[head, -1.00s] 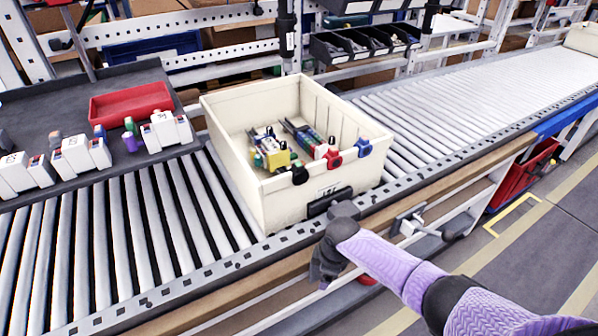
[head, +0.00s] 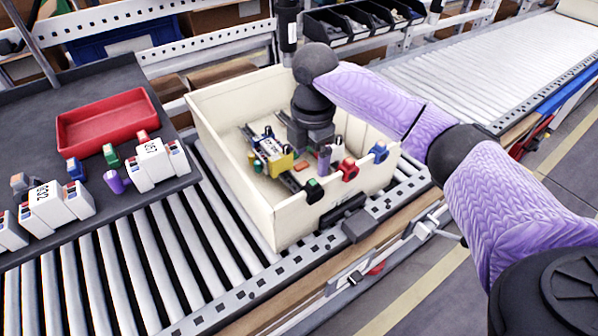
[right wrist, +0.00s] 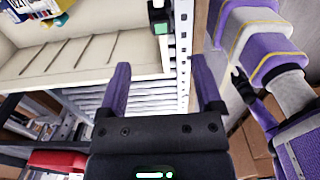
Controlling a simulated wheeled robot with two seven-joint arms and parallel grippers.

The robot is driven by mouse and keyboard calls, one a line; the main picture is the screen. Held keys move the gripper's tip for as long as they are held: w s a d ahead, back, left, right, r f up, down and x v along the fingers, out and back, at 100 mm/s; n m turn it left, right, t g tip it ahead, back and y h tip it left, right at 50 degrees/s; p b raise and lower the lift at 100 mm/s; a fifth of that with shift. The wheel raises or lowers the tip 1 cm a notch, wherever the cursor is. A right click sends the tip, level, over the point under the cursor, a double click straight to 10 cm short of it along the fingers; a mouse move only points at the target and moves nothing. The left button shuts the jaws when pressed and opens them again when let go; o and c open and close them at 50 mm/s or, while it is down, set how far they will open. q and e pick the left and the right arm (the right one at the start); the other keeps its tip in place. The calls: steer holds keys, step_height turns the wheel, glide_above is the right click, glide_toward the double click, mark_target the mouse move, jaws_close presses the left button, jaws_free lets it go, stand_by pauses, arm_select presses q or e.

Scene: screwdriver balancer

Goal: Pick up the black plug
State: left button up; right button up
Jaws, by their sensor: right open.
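The black plug (head: 314,190), dark with a green patch, sits at the near rim of the cream bin (head: 225,165). A red plug (head: 348,169) and a blue plug (head: 378,152) sit along the same rim to its right. My right gripper (head: 324,158) points down over the bin, behind the black plug, with a purple fingertip showing. In the right wrist view its two purple fingers (right wrist: 160,78) are apart with nothing between them. The black plug (right wrist: 160,16) shows there at the top, beyond the fingers. My left gripper is not in view.
Inside the bin is a rail assembly with a yellow and grey block (head: 272,152). A red tray (head: 75,135) and white modules (head: 50,203) lie on the dark shelf at left. The roller conveyor (head: 120,265) is clear in front of them.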

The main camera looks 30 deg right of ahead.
mark_target(313, 183)
steer(key=f+b, duration=0.1)
steer(key=f, duration=0.2)
steer(key=f+b, duration=0.1)
steer(key=f, duration=0.2)
steer(key=f+b, duration=0.1)
steer(key=f, duration=0.3)
steer(key=shift+s+d, duration=0.1)
steer(key=shift+d, duration=0.2)
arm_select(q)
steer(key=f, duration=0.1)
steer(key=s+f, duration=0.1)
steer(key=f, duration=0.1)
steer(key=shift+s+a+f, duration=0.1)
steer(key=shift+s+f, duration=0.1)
arm_select(e)
steer(key=shift+r, duration=0.1)
jaws_close()
